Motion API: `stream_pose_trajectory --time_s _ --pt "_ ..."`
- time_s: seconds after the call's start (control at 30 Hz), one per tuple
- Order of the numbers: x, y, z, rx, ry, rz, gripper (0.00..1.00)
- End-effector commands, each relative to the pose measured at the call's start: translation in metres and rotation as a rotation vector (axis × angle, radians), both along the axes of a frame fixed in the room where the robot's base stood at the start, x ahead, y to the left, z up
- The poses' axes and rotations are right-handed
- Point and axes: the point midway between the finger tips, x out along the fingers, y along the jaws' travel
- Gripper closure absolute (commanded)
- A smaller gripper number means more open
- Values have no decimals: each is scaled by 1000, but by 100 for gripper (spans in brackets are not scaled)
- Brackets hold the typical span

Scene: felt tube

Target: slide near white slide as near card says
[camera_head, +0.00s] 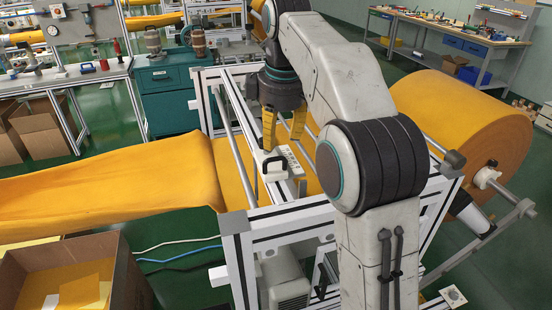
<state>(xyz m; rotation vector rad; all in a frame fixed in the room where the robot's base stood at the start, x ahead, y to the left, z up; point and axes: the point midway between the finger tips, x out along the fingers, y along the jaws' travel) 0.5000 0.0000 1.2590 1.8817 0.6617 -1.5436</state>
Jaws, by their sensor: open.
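I cannot tell whether a fingertip touches the slide. A small white card or plate (453,296) with a round mark is low at the right, by the frame; I cannot tell whether it is the near card, and its mark is too small to read. My arm hides part of the frame.
A large yellow felt roll (462,128) is at the right, and a felt tube (110,185) runs left. Metal rails (236,135) surround the slide. A cardboard box (128,278) stands low left. Benches (450,38) and a teal cabinet (168,98) stand behind.

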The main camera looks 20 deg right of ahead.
Motion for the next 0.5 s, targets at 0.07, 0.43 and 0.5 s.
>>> stream_pose_trajectory --time_s 0.07,0.43,0.5 --pt "0 0 1 33 0 -165 55" --pt "0 0 2 191 -2 -954 55" --pt "0 0 2 221 -2 -1103 55"
